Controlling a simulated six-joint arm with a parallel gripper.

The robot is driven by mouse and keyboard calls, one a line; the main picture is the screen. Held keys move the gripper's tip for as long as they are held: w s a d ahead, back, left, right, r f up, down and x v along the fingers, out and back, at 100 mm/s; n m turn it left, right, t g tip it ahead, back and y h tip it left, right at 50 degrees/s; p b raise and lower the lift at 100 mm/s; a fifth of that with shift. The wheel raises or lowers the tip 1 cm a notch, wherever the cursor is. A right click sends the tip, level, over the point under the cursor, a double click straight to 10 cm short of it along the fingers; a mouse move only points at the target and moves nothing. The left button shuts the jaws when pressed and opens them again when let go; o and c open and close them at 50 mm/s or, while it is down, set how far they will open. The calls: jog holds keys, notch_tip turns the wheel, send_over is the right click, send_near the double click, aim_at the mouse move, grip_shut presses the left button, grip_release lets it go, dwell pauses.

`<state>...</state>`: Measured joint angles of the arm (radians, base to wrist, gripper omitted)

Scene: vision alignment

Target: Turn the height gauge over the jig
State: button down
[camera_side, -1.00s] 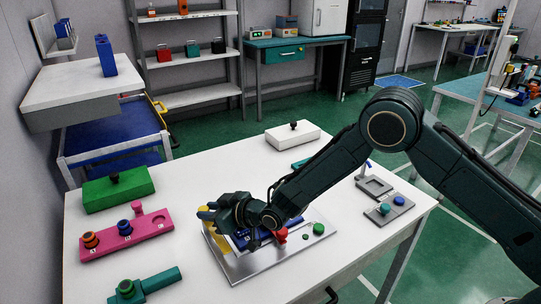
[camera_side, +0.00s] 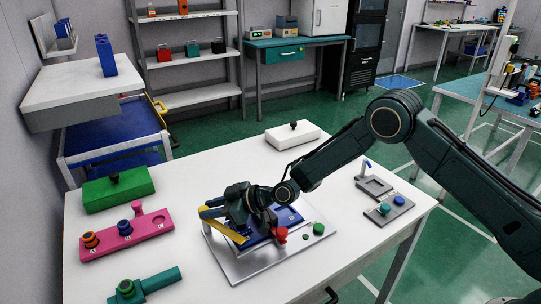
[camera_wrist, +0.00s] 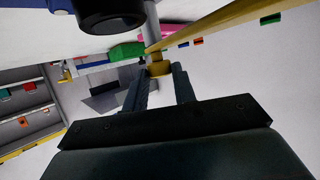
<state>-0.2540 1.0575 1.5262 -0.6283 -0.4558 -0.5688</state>
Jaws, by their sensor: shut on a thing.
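The jig is a silver plate (camera_side: 238,272) on the white table, bearing a blue block (camera_side: 289,217), a red knob (camera_side: 280,235) and green buttons. My gripper (camera_side: 232,208) is over the jig's left rear part. The height gauge shows a yellow bar (camera_side: 229,232) that slants over the left side of the jig in the side view. In the wrist view my gripper (camera_wrist: 161,78) is shut on the gauge's yellow collar (camera_wrist: 159,68), which sits around a grey post (camera_wrist: 152,28). The yellow bar (camera_wrist: 215,24) runs to the upper right there. The post's foot is hidden in the side view.
Left of the jig are a pink block with knobs (camera_side: 152,231), a green box (camera_side: 125,190) and a teal clamp-like part (camera_side: 160,283). A white box (camera_side: 292,138) stands behind. Grey fixtures (camera_side: 389,213) lie at right. Table left of my arm at the back is clear.

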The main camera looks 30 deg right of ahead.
jog(key=shift+f, duration=0.1)
jog(key=c, duration=1.1)
grip_release()
notch_tip(320, 180, up, 20)
jog(key=shift+r, duration=0.1)
